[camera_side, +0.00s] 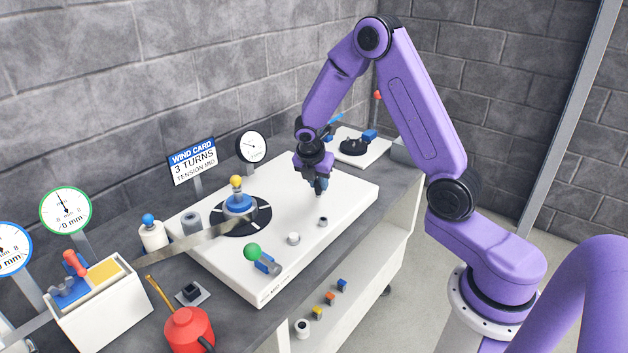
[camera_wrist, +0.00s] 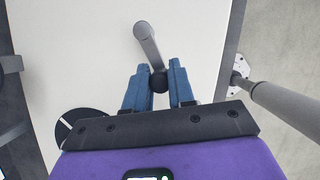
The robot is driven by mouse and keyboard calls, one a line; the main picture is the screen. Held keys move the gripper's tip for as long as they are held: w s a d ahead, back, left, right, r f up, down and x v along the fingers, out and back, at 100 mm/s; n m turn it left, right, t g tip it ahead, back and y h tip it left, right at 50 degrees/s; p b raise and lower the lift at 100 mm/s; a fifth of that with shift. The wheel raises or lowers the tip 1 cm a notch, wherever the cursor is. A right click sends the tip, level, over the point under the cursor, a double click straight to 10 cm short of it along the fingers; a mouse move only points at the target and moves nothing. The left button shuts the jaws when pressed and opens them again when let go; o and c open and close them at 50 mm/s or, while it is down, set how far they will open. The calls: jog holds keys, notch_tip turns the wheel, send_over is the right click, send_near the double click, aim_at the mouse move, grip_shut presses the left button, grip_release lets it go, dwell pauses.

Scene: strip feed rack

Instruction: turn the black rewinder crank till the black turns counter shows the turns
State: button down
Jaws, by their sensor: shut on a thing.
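My gripper (camera_side: 320,186) is over the right part of the white plate, its blue fingers pointing down. In the wrist view, the fingers (camera_wrist: 159,88) are shut on the black knob (camera_wrist: 158,82) of the rewinder crank. The crank's grey arm (camera_wrist: 148,42) runs from the knob to a round pivot on the plate. In the side view my gripper hides most of the crank. A black-rimmed dial (camera_side: 252,147), apparently the turns counter, stands behind the plate; its reading is too small to tell. The wind card (camera_side: 193,161) reads 3 TURNS, TENSION MID.
On the white plate (camera_side: 345,203) stand a black disc with a blue hub and yellow knob (camera_side: 237,201), a green-knobbed lever (camera_side: 254,252) and small grey posts (camera_side: 293,239). A grey strip (camera_side: 205,244) crosses to a white box (camera_side: 100,300). A red can (camera_side: 187,330) stands in front.

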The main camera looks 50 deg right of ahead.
jog(key=shift+s+d+n, duration=0.2)
jog(key=shift+n, duration=0.4)
jog(key=shift+t, duration=0.3)
jog(key=c, duration=1)
grip_release()
jog(key=shift+o, duration=0.2)
jog(key=v, duration=1.7)
jog(key=shift+r, duration=0.3)
